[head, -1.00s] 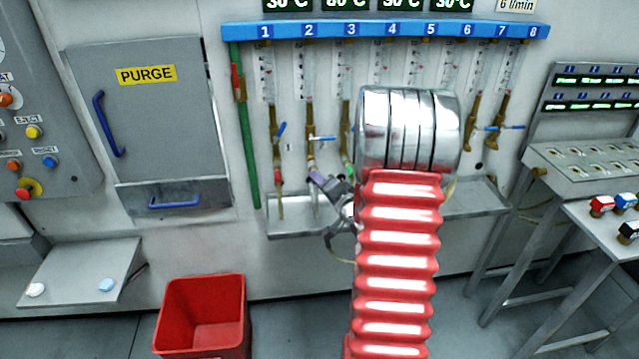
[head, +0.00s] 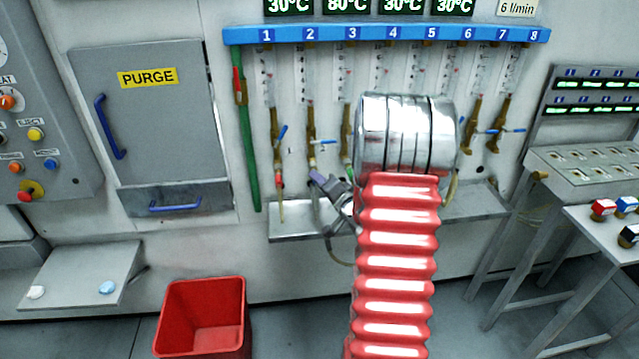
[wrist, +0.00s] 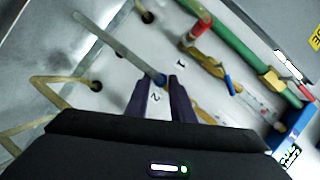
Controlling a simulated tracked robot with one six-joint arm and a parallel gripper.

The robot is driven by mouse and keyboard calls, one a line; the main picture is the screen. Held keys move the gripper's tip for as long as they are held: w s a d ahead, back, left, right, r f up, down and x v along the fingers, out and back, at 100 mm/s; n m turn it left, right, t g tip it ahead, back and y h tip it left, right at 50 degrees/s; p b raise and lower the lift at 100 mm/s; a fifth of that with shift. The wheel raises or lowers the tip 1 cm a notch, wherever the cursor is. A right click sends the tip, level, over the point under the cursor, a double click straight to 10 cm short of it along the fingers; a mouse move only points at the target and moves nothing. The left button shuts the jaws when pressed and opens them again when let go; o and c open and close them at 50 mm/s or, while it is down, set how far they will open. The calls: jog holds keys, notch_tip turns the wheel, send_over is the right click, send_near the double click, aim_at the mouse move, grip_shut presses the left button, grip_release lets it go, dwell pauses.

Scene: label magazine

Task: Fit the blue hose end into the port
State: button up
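The blue hose end (wrist: 159,80) sits between the tips of my gripper's purple fingers (wrist: 160,90) in the wrist view; they appear closed on it. A grey hose (wrist: 115,45) trails from it to the upper left. In the head view my gripper (head: 322,183) is in front of the wall below station 2, left of my red arm; the blue end cannot be made out there. The brass valve of station 2 (head: 312,130) hangs just above my gripper. Its lower opening is too small to judge. In the wrist view my gripper body hides most of that valve.
Station 1 has a red hose end (wrist: 200,28) at its brass valve. A green pipe (head: 249,150) runs left of it. A metal trough (head: 290,236) lies below the valves. A red bin (head: 203,318) stands on the floor. My arm covers the middle stations.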

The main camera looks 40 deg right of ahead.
jog(key=o, duration=0.4)
jog(key=shift+c, duration=0.2)
jog(key=shift+s, duration=0.1)
jog(key=v, duration=1.3)
jog(key=shift+s, duration=0.3)
jog(key=shift+a, duration=0.1)
